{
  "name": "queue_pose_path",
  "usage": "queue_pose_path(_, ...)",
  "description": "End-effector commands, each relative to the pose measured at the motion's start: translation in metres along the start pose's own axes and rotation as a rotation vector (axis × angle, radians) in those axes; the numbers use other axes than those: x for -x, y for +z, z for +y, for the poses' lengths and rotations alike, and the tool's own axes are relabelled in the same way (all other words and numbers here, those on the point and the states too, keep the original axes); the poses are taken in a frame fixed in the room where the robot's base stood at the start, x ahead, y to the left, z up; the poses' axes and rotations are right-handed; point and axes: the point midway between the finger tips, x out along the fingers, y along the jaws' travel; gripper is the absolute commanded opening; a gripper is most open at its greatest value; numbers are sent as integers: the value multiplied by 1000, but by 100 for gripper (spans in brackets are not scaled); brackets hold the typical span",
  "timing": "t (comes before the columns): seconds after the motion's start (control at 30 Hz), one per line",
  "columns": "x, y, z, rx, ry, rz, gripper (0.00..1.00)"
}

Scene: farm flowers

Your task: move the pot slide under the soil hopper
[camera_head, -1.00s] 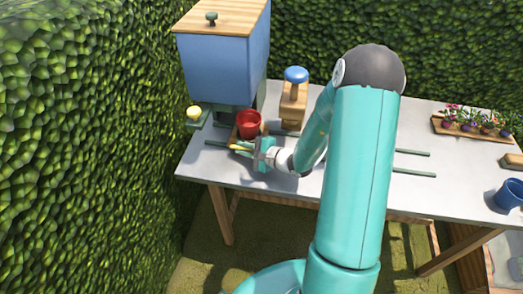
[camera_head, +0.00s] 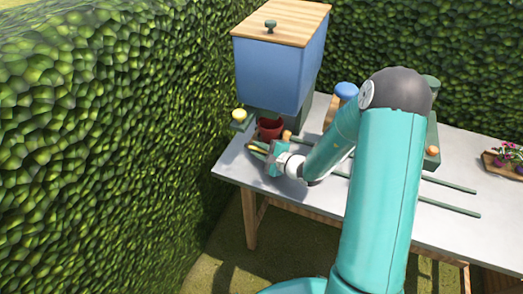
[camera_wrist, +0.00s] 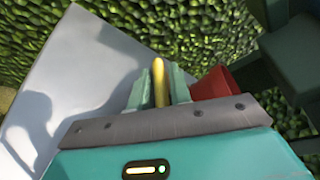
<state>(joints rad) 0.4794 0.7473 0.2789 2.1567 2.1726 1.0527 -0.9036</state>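The red pot (camera_head: 270,130) sits in the shade right below the blue soil hopper (camera_head: 272,75). Its top is close to the hopper's underside; I cannot tell whether it is exactly centred. The slide under the pot is mostly hidden by my gripper and the pot. My gripper (camera_head: 260,150) is low over the table, just in front of the pot. In the wrist view its two green fingers stand on both sides of a yellow handle (camera_wrist: 160,80) and appear closed on it. The red pot (camera_wrist: 212,85) shows just right of the fingers there.
Two green rails (camera_head: 440,205) run along the grey table (camera_head: 235,165). A yellow knob (camera_head: 239,114) sticks out left of the hopper. A wooden stand with a blue top (camera_head: 346,90) is to the right. A flower tray (camera_head: 492,165) lies far right. A hedge (camera_head: 120,130) borders the left.

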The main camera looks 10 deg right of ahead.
Motion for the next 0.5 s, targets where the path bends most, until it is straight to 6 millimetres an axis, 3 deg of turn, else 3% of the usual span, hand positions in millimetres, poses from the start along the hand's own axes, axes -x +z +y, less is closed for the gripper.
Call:
queue_pose_path(0.07,0,0,0,0,1,0,34)
queue_pose_path(0.37,3,-2,0,0,0,3,34)
queue_pose_path(0.5,14,-2,0,1,0,6,34)
